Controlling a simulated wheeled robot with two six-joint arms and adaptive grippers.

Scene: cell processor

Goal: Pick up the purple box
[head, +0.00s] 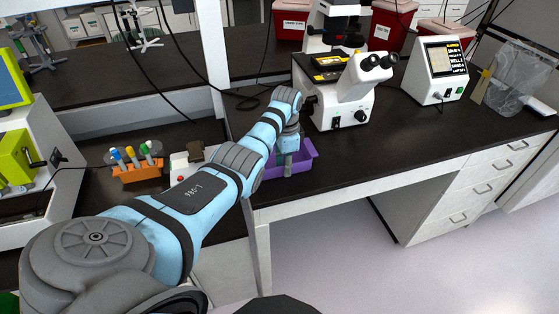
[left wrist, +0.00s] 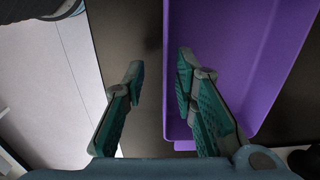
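The purple box (head: 306,161) is an open tray on the black bench, near its front edge, left of the microscope. My left arm hides part of it in the head view. In the left wrist view the box (left wrist: 255,50) fills the upper right. My left gripper (head: 287,161) points down at the box. In the left wrist view the gripper (left wrist: 160,75) is open, with one finger over the inside of the box and the other outside its near-side wall. The wall lies between the fingers, and no contact shows. My right gripper is not in view.
The white microscope (head: 345,95) stands close behind the box. A white device with a screen (head: 440,70) is farther right. An orange rack (head: 138,172) with several coloured tubes sits at left. Bare bench (head: 400,135) lies right of the box.

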